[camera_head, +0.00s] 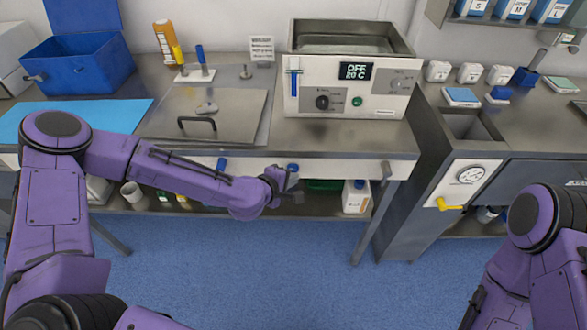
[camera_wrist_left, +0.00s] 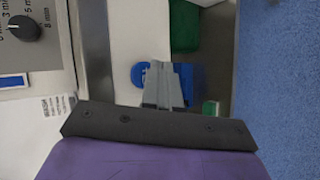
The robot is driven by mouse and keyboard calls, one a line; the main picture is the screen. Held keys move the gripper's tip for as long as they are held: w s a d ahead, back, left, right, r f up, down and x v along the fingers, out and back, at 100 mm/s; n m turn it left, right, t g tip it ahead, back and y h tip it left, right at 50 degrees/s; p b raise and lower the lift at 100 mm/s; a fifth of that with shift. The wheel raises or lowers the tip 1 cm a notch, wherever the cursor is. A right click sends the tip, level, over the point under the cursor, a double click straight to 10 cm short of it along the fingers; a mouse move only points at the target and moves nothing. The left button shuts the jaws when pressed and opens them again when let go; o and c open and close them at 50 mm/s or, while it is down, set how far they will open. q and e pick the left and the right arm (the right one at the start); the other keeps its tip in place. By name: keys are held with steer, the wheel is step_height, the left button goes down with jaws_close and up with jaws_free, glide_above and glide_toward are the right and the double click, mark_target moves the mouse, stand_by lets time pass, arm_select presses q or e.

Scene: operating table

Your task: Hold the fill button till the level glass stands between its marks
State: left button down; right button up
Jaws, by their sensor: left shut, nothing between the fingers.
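The water bath (camera_head: 345,80) stands on the bench with its display reading OFF and 20 C. A narrow upright blue strip, seemingly the level glass (camera_head: 294,80), is at the left of its front panel; its marks and level are too small to read. A round green button (camera_head: 357,101) sits low on the panel; I cannot read whether it is the fill button. My left gripper (camera_head: 294,196) is shut and empty, below the bench's front edge and apart from the panel. Its closed fingers show in the left wrist view (camera_wrist_left: 162,80). My right gripper is out of view.
A black timer knob (camera_head: 322,102) is left of the green button and also shows in the left wrist view (camera_wrist_left: 22,27). A steel lid (camera_head: 235,105) with a handle lies left of the bath. Bottles stand on the shelf below, including a white one (camera_head: 356,197).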

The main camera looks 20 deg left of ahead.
arm_select(q)
steer(key=s, duration=0.2)
steer(key=s+d, duration=0.1)
steer(key=s, duration=0.1)
steer(key=shift+s+d, duration=0.2)
steer(key=shift+s, duration=0.2)
stand_by(0.4)
steer(key=s+a+f+m+g+y, duration=0.2)
steer(key=s+a+f+m+g, duration=0.15)
steer(key=s+f, duration=0.55)
steer(key=s+a+f+m+g+y, duration=0.2)
steer(key=s+a+f+g, duration=0.15)
steer(key=s+f, duration=0.6)
steer(key=s+a+r+m+y, duration=0.1)
steer(key=s+a+m+y, duration=0.2)
steer(key=s+a, duration=0.5)
steer(key=shift+s+a+r+g, duration=0.2)
steer(key=shift+s+r+g, duration=0.15)
steer(key=shift+g, duration=0.05)
